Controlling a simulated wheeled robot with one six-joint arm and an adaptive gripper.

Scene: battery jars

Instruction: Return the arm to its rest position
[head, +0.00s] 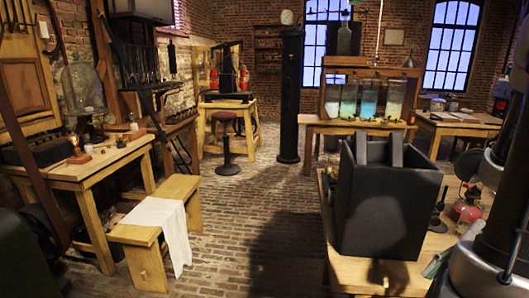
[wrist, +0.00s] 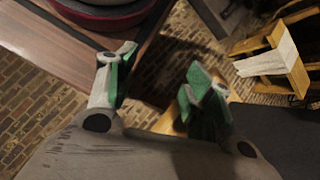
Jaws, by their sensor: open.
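My gripper (wrist: 160,80) shows in the wrist view with its two green-padded fingers spread apart. The gap between the fingers is empty, with dark shadow and brick floor beyond it. In the head view, grey and black parts of my arm fill the right edge. The gripper cannot be made out clearly there.
A dark box (head: 385,215) with two grey slabs stands on the wooden table at right, near my arm. A red lantern (head: 467,207) stands beside it. Glass jars (head: 368,100) stand behind. A bench (head: 178,188) with white cloth stands left. Brick floor (head: 265,185) is clear mid-room.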

